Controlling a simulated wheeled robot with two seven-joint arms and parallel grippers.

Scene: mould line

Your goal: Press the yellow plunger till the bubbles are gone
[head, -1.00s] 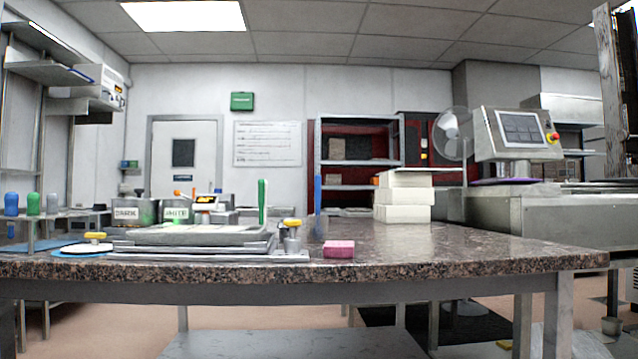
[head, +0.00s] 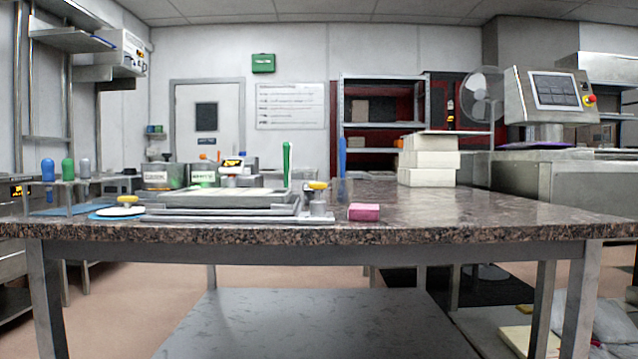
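A yellow knob (head: 318,185) tops a short grey metal cylinder (head: 317,207) at the right end of a flat grey mould plate assembly (head: 228,202) on the stone-topped table. A second yellow knob (head: 127,199) sits at the left end of the assembly, near a pale round disc. From here I cannot tell which of the two is the plunger. The knobs are small and the mould is seen almost edge-on, so no bubbles can be made out. Neither of my grippers is in view.
A pink block (head: 364,212) lies just right of the mould. Upright green (head: 287,163) and blue (head: 341,157) handles stand behind it. Labelled tubs (head: 163,175) sit at the back left and white boxes (head: 428,160) at the back right. The table's right front is clear.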

